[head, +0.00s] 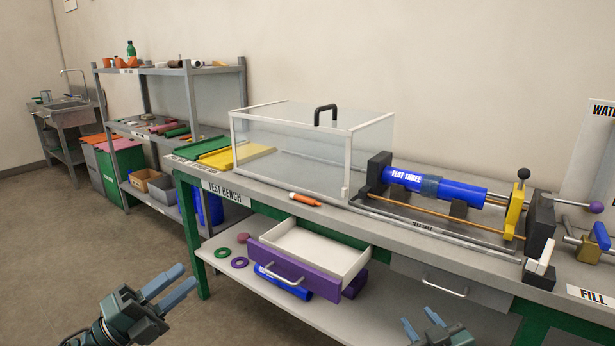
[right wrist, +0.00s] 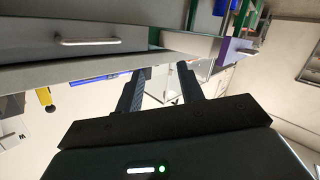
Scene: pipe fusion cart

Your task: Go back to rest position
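My left gripper (head: 165,287) is at the lower left of the head view, in front of the bench, with its two fingers apart and nothing between them. My right gripper (head: 422,325) is at the bottom of the head view, below the bench top, with its fingers apart. In the right wrist view its fingers (right wrist: 161,92) are also apart with nothing held, and that view looks upside down at the bench. Neither gripper touches anything that I can see.
The test bench (head: 250,197) carries a clear box (head: 300,150), a blue pipe (head: 440,188) in a rig and an orange marker (head: 304,198). A purple-fronted drawer (head: 290,268) stands open and empty. A grey drawer (head: 440,283) is closed. Floor at the left is clear.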

